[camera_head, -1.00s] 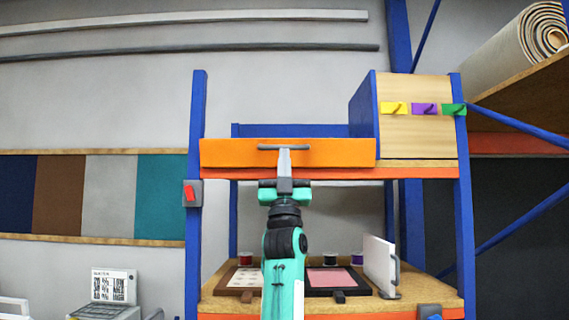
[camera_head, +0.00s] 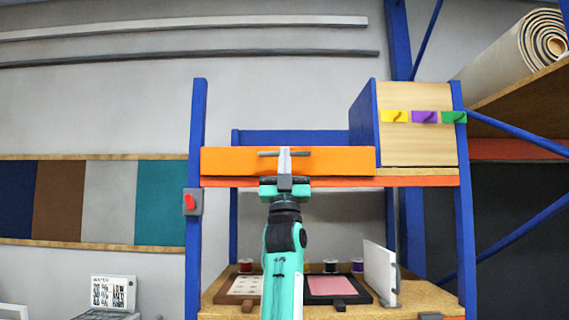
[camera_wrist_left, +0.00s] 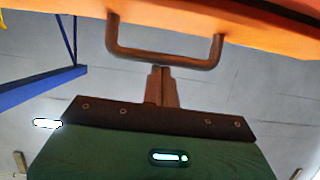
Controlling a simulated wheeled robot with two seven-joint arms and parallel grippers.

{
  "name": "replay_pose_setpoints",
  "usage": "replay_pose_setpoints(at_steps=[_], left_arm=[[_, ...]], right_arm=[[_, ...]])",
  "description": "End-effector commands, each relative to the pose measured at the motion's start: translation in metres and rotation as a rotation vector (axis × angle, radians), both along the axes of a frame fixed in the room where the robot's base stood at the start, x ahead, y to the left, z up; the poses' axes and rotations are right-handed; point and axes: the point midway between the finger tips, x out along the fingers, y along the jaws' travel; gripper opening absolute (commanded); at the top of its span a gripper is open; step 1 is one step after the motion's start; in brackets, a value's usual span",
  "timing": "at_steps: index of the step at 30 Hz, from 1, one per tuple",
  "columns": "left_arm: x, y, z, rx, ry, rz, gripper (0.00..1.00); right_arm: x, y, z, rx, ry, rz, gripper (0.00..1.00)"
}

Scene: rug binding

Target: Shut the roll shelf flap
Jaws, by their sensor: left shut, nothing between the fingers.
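The orange flap (camera_head: 340,160) spans the upper shelf of the blue rack, with its front face showing. A dark bar handle (camera_head: 302,153) sits near its top middle. My left gripper (camera_head: 285,154) is shut and empty, its fingertips in front of the handle in the head view. In the left wrist view the shut fingers (camera_wrist_left: 161,72) point up at the grey-brown handle (camera_wrist_left: 165,58), at or just below its bar; I cannot tell whether they touch. The orange flap (camera_wrist_left: 270,30) fills the top of that view. My right gripper is not in view.
A wooden box front with yellow, purple and green hooks (camera_head: 425,116) stands right of the flap. Below, the lower shelf (camera_head: 215,295) holds two framed panels, spools and a white upright panel (camera_head: 380,272). A rolled rug (camera_head: 525,50) lies at upper right.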

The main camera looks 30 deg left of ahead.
Motion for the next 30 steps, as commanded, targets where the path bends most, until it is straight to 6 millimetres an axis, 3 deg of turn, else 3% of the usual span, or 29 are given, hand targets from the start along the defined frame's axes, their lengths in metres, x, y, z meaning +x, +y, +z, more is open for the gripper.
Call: replay_pose_setpoints(at_steps=[30], left_arm=[[0.0,-0.0001,-0.0003,0.0,0.0,0.0,0.0]], right_arm=[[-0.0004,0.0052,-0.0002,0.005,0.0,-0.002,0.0]])
